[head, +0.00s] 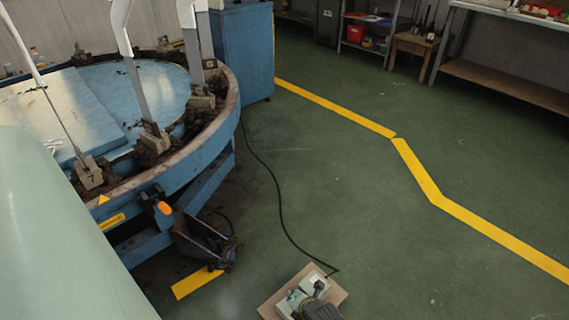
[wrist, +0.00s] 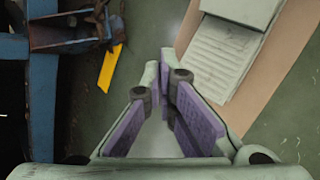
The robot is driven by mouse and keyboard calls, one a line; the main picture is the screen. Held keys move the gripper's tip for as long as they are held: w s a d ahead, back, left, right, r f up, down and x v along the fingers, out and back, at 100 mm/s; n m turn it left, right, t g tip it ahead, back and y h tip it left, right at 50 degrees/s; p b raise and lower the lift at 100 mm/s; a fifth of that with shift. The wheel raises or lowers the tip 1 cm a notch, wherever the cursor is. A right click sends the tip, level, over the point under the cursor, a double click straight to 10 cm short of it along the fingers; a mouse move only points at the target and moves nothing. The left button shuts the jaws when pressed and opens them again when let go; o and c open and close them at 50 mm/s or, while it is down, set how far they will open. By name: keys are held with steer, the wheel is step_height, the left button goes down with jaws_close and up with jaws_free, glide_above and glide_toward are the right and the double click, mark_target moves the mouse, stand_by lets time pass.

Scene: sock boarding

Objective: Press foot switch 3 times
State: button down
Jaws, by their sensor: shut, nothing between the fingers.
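The foot switch (head: 291,303) is a pale grey-green box on a flat tan board (head: 268,308) on the floor, at the bottom of the head view. In the wrist view its ribbed pedal (wrist: 218,55) and smooth cover (wrist: 243,10) fill the upper right, with the board (wrist: 264,82) around them. Contact with the switch cannot be told.
A black cable (head: 277,192) runs from the switch area to the blue round machine (head: 205,140) at the left. A dark metal bracket (head: 203,238) juts from the machine low down. Yellow floor lines (head: 340,108) cross open green floor at the right. Benches (head: 500,82) stand at the back.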

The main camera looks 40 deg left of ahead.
mark_target(286, 311)
steer(key=f+b, duration=0.1)
steer(key=f, duration=0.1)
steer(key=s+f+b, duration=0.1)
steer(key=f+b, duration=0.1)
steer(key=f, duration=0.1)
steer(key=f+b, duration=0.2)
steer(key=shift+s+f, duration=0.15)
steer(key=shift+f, duration=0.05)
steer(key=shift+f, duration=0.15)
stand_by(1.0)
steer(key=shift+s+f, duration=0.1)
steer(key=shift+f, duration=0.15)
steer(key=shift+s+f+b, duration=0.25)
steer(key=shift+f+b, duration=0.95)
steer(key=shift+f, duration=0.1)
stand_by(1.2)
steer(key=shift+r, duration=0.1)
stand_by(0.5)
steer(key=shift+w+r+p, duration=0.2)
steer(key=shift+r+p, duration=0.45)
steer(key=shift+r, duration=0.2)
steer(key=shift+w+r+p, duration=0.15)
steer(key=shift+r+p, duration=0.5)
steer(key=shift+r, duration=0.15)
steer(key=shift+w+r+p, duration=0.25)
steer(key=shift+r+p, duration=0.7)
steer(key=shift+r, duration=0.3)
steer(key=shift+w+r+p, duration=0.2)
steer(key=shift+r+p, duration=0.75)
steer(key=shift+r, duration=0.25)
